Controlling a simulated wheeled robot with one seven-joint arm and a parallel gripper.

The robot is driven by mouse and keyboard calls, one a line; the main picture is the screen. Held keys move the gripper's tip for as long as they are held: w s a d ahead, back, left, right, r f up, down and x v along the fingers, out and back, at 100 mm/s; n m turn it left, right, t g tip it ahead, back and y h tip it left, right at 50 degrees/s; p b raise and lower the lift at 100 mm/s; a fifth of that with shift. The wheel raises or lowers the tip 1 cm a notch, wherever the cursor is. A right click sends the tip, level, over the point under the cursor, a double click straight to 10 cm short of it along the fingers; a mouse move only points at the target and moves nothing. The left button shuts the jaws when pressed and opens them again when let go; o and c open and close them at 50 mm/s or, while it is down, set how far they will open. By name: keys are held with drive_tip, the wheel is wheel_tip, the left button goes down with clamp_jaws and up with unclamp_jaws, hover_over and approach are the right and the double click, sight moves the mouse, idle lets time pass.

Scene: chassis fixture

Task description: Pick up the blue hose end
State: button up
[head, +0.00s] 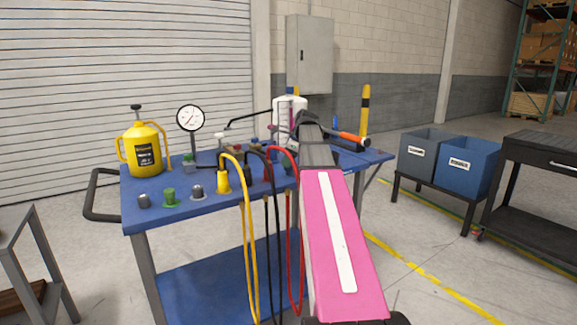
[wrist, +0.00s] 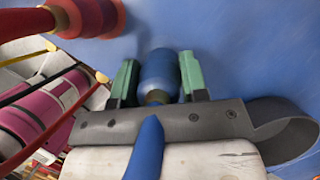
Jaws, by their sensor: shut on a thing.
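In the wrist view the blue hose end (wrist: 159,72) stands between the two green-tipped fingers of my gripper (wrist: 159,82), which is shut on it. Its blue hose (wrist: 146,150) runs down toward the camera, across the dark plate of the gripper. The blue surface shows behind the hose end; I cannot tell whether the two touch. In the head view my own arm hides the blue hose end and most of the gripper.
A red hose end (wrist: 88,14) is at the upper left in the wrist view. On the blue table (head: 215,209) stand yellow (head: 222,182) and other hose ends, several small caps, a yellow can (head: 141,152) and a gauge (head: 190,117). An orange-handled tool (head: 351,137) lies at the right.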

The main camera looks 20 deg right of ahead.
drive_tip(key=shift+w+r, duration=0.1)
drive_tip(key=shift+r, duration=0.8)
drive_tip(key=s+a+r, duration=0.3)
drive_tip(key=a+r, duration=0.4)
drive_tip(key=a, duration=0.4)
drive_tip(key=shift+s, duration=0.4)
